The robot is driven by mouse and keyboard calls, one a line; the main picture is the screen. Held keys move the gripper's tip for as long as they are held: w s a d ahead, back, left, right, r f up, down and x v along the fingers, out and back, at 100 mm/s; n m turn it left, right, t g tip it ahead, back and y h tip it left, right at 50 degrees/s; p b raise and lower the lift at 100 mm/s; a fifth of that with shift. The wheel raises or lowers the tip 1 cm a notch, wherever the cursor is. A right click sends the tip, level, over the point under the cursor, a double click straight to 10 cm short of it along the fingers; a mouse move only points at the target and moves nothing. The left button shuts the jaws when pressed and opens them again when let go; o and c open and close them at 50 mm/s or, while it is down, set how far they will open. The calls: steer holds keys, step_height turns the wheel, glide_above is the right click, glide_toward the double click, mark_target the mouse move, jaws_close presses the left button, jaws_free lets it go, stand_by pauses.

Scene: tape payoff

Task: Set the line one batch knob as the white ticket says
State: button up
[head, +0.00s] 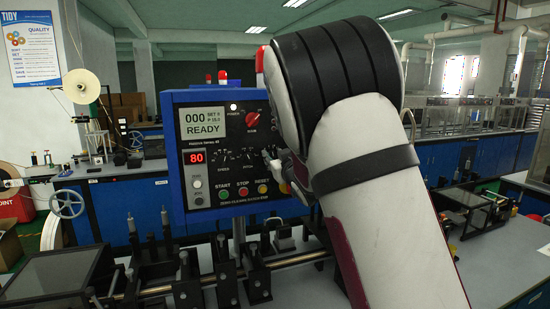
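The blue control box (178,212) stands in the middle of the head view with its dark panel facing me. A red display (194,157) reads 80. A red knob (252,119) sits at the panel's upper right. Small dial scales (232,156) run across the middle; their lettering is too small to read surely. My gripper (273,163) is at the panel's right side, mostly hidden by my arm. Contact with a knob and finger opening cannot be told. I see no white ticket.
Below the panel's dials are green START (224,195), red STOP (243,191) and yellow RESET (262,189) buttons. A rail with black fixtures (257,275) runs along the bench below. A dark clear-topped box (60,270) is at lower left. My arm fills the right middle.

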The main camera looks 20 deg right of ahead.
jaws_close()
steer(key=shift+n, duration=0.4)
steer(key=n, duration=0.5)
steer(key=shift+a+f+n, duration=0.1)
steer(key=shift+a+n, duration=0.1)
steer(key=shift+n, duration=0.1)
steer(key=n, duration=0.5)
steer(key=shift+f, duration=0.1)
steer(key=shift+n, duration=0.4)
jaws_free()
